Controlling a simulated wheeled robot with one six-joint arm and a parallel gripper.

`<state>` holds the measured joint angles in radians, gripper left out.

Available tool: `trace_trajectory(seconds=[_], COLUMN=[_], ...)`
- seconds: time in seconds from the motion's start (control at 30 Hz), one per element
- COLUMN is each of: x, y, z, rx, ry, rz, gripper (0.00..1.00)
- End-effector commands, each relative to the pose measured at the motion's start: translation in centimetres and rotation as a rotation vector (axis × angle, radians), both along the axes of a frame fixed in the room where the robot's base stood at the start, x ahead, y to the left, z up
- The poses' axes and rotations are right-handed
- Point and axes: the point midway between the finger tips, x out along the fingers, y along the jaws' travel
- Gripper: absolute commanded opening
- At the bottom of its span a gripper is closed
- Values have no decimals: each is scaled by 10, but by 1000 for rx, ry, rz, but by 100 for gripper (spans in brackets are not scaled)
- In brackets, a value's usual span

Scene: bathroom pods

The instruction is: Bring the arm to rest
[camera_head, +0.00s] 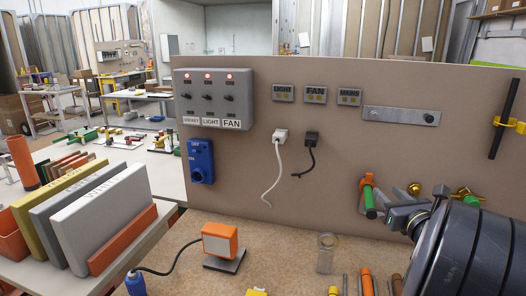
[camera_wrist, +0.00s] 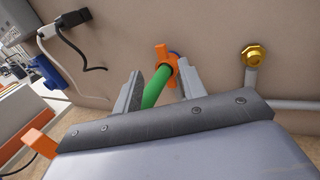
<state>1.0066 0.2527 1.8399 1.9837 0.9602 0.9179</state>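My gripper (camera_wrist: 160,72) points at the beige upright panel (camera_wrist: 215,40); its two fingers stand apart. Between them in the wrist view shows a green bar (camera_wrist: 158,89) with an orange part (camera_wrist: 164,60) at its far end. There is a gap to the right finger; whether the left finger touches the bar I cannot tell. In the head view my gripper (camera_head: 388,210) is low at the right, beside the same green and orange piece (camera_head: 369,198). My dark arm hides part of the panel and bench there.
A brass knob (camera_wrist: 256,54) on a pipe is right of my gripper. A white plug (camera_head: 280,136) and black plug (camera_head: 311,139) hang cords on the panel. A switch box (camera_head: 213,98), orange lamp (camera_head: 220,241) and clear cylinder (camera_head: 326,254) are to the left. Orange tools (camera_head: 367,283) lie near my arm.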

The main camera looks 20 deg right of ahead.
Motion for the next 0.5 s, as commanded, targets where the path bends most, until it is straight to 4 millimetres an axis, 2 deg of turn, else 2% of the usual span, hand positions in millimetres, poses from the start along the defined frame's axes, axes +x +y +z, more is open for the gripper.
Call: trace_trajectory(seconds=[0.1, 0.4, 0.5], x=[25, 83, 90], y=[-2, -12, -18], z=[0, 1, 3], rx=[0, 1, 1], ry=[1, 0, 1], rz=[6, 3, 2], gripper=[40, 40, 40])
